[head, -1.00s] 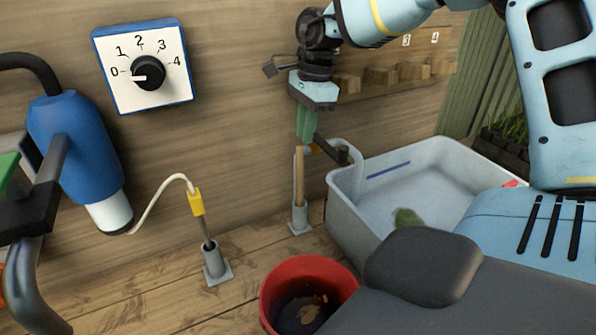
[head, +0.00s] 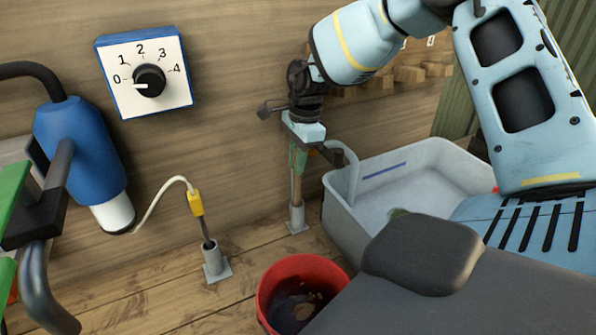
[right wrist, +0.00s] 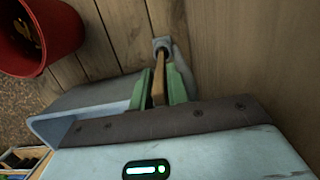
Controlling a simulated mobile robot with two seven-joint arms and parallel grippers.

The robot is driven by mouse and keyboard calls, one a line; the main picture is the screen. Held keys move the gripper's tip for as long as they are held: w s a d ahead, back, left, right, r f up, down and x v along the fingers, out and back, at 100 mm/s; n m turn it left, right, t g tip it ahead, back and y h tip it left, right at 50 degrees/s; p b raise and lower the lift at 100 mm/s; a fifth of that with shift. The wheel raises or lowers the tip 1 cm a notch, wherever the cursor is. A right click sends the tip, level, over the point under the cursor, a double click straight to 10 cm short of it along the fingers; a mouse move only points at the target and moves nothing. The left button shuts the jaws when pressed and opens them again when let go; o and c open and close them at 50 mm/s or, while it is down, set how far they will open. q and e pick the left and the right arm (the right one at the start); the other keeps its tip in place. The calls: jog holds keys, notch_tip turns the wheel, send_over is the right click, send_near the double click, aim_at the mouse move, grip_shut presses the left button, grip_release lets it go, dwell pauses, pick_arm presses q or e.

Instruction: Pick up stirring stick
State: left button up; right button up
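The stirring stick (head: 297,190), a thin wooden rod, stands upright in a small grey holder (head: 297,222) against the wall. It also shows in the right wrist view (right wrist: 158,90). My right gripper (head: 297,160) is lowered over the stick's upper part. In the right wrist view, the green fingers of my right gripper (right wrist: 160,90) stand on either side of the stick, with narrow gaps, so it looks open around it. My left gripper (head: 10,230) is at the left edge, with green fingers partly cut off; its opening cannot be judged.
A red bucket (head: 268,290) stands in front of the stick. A grey-white tub (head: 345,212) is close on its right. A yellow-handled probe (head: 196,204) stands in another holder to the left. A blue cylinder (head: 90,155) and a dial (head: 148,80) are farther left.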

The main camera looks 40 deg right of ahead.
jog(key=shift+c, duration=0.2)
grip_shut()
pick_arm(q)
jog(key=shift+s+f, duration=0.1)
jog(key=shift+s, duration=0.05)
pick_arm(e)
jog(key=shift+r, duration=0.1)
notch_tip(320, 180, up, 11)
jog(key=shift+s+r+b, duration=0.1)
jog(key=shift+s+b, duration=0.05)
jog(key=shift+b, duration=0.75)
pick_arm(q)
jog(key=shift+s+f+g, duration=0.15)
jog(key=shift+s+f, duration=0.3)
jog(key=shift+f, duration=0.2)
jog(key=shift+s+f+g, duration=0.15)
jog(key=shift+s+f, duration=0.25)
jog(key=shift+f, duration=0.2)
pick_arm(e)
jog(key=s+a, duration=0.3)
jog(key=s, duration=0.6)
jog(key=s+a, duration=0.3)
jog(key=s, duration=0.6)
jog(key=shift+s, duration=0.4)
pick_arm(q)
jog(key=shift+r, duration=0.1)
pick_arm(e)
jog(key=shift+r, duration=0.2)
